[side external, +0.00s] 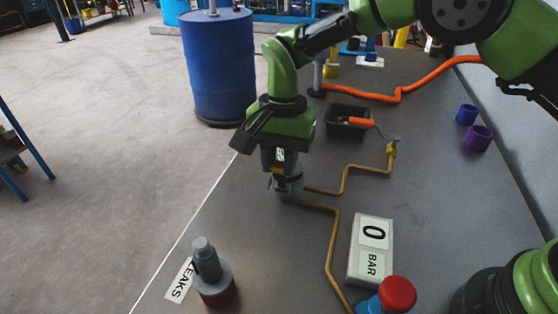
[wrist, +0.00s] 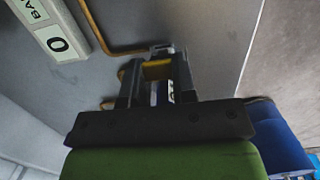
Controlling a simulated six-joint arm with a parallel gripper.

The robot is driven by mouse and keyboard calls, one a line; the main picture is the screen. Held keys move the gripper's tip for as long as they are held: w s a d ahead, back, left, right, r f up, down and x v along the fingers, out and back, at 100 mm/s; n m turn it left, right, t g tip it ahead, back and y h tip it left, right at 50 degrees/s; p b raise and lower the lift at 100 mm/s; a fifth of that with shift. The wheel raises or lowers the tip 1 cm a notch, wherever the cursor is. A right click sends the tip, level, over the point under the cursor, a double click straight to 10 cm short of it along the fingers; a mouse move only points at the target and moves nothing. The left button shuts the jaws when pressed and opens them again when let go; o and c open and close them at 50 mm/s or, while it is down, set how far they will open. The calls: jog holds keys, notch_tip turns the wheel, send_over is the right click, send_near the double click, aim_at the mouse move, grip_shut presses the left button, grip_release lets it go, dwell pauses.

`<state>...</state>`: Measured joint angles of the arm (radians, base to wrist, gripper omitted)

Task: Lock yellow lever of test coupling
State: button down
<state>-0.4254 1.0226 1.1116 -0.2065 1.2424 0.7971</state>
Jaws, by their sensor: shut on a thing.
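The test coupling (side external: 290,188) is a grey fitting on the bench, where the brass pipes meet. My gripper (side external: 281,172) points down over it and hides most of it in the side view. In the wrist view, my gripper (wrist: 155,80) has its dark fingers on either side of the yellow lever (wrist: 157,70) and is shut on it. Part of the grey coupling (wrist: 165,48) shows just beyond the fingertips. The lever's exact angle is hard to tell.
A gauge box reading 0 BAR (side external: 371,250) stands to the right front. A grey-and-red fitting (side external: 212,275) stands by the LEAKS label (side external: 180,280). A black tray (side external: 347,120) is behind, and a blue barrel (side external: 218,65) stands off the bench.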

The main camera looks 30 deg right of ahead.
jog(key=c, duration=0.9)
grip_release()
jog(key=r, duration=0.6)
jog(key=d+r, duration=0.1)
jog(key=r, duration=0.3)
jog(key=shift+w, duration=0.4)
